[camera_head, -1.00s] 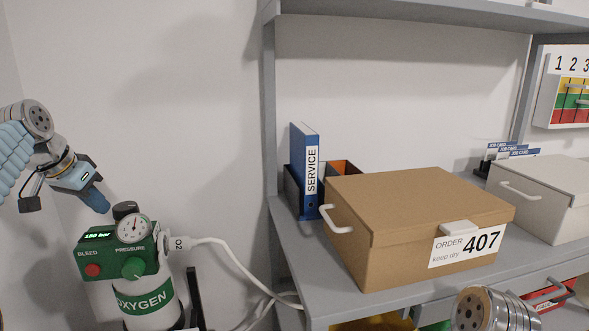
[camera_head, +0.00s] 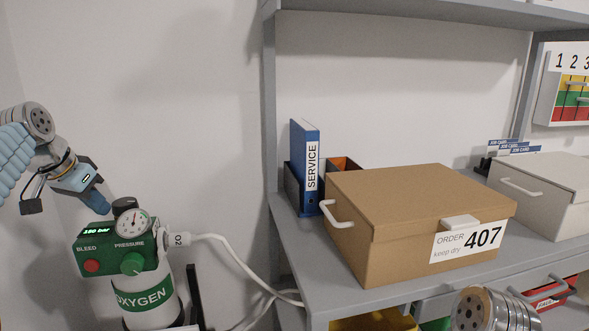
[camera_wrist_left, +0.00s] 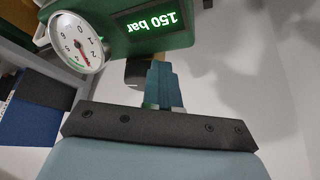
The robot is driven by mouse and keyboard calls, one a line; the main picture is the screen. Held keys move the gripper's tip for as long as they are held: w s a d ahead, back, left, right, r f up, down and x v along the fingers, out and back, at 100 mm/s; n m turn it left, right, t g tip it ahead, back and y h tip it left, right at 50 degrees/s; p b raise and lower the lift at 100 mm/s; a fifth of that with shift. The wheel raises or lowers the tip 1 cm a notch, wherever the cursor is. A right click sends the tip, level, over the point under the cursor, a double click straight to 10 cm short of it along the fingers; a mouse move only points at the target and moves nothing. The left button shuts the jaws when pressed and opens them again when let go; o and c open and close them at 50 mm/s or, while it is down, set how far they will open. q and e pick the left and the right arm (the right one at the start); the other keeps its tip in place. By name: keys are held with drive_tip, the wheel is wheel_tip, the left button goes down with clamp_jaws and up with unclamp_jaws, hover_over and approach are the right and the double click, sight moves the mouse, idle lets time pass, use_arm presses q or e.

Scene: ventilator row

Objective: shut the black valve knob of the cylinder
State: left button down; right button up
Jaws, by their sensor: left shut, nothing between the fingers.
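The black valve knob (camera_head: 124,205) sits on top of the green valve head (camera_head: 146,256) of the white oxygen cylinder (camera_head: 155,317) at lower left. My left gripper (camera_head: 103,208) is shut and empty, its blue fingers pointing down just left of the knob. In the left wrist view the fingers (camera_wrist_left: 163,85) partly cover the dark knob (camera_wrist_left: 136,74); I cannot tell whether they touch it. A round gauge (camera_head: 133,223) stands in front of the knob. My right gripper is out of view.
A red bleed button (camera_head: 92,266) and a green pressure knob (camera_head: 132,264) are on the valve head's front. A white hose (camera_head: 236,258) runs right from the O2 outlet. A grey shelf (camera_head: 330,297) with a cardboard box (camera_head: 395,215) stands to the right.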

use_arm(q)
drive_tip(key=shift+s+d, duration=0.1)
drive_tip(key=shift+d, duration=0.1)
drive_tip(key=shift+s+d, duration=0.25)
drive_tip(key=shift+d, duration=0.35)
drive_tip(key=shift+s+d+p, duration=0.1)
drive_tip(key=shift+d+p, duration=0.25)
drive_tip(key=shift+d, duration=0.55)
drive_tip(key=shift+s, duration=0.15)
